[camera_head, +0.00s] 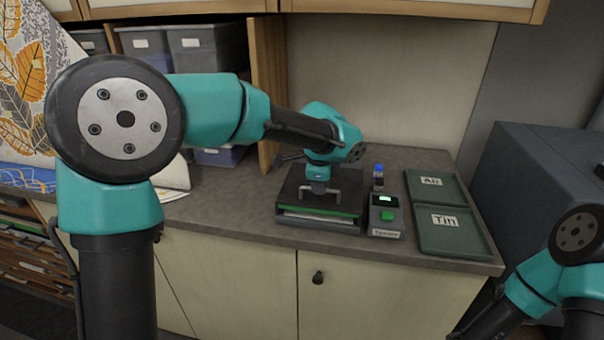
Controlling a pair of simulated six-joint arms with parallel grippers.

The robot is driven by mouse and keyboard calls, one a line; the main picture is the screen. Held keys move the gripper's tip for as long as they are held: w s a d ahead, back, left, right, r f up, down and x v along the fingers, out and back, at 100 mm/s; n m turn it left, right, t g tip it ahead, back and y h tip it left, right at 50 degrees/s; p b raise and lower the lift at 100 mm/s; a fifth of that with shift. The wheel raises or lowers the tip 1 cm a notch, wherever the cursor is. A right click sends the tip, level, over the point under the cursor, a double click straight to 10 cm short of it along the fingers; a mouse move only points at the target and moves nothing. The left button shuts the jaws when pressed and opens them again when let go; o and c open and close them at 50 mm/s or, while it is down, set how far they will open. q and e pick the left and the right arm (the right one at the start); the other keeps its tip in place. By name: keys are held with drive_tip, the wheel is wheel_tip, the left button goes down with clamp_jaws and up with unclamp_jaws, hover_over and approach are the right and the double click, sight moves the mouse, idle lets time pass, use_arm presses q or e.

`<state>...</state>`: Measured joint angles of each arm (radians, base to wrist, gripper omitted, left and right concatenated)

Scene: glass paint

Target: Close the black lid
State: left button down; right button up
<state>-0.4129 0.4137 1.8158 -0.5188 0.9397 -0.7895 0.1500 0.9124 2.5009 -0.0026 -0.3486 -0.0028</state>
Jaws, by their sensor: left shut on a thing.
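The black lid (294,192) lies over a flat grey base (318,223) on the counter. A thin green strip and a light edge show along the front between lid and base, so the lid looks nearly flat. My left gripper (320,188) points down over the lid's middle and is shut on the grey handle (337,195) on top of it. The gripper hides part of the handle. My right arm shows at the lower right edge; its gripper is not in the picture.
A small device (386,226) with a lit green display and green button stands right of the lid. A blue-capped bottle (378,180) stands behind it. Green trays labelled Ali (450,200) and Tin (455,243) lie further right. A large dark box (535,180) stands at the right.

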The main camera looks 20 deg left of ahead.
use_arm(q)
drive_tip(key=shift+s, duration=0.5)
drive_tip(key=shift+f, duration=0.1)
drive_tip(key=c, duration=1.2)
unclamp_jaws()
drive_tip(key=shift+s, duration=0.1)
drive_tip(key=shift+o, duration=0.2)
drive_tip(key=s+r, duration=0.3)
drive_tip(key=r, duration=1.4)
drive_tip(key=shift+d+r, duration=0.15)
drive_tip(key=shift+d, duration=0.05)
drive_tip(key=shift+s, duration=0.1)
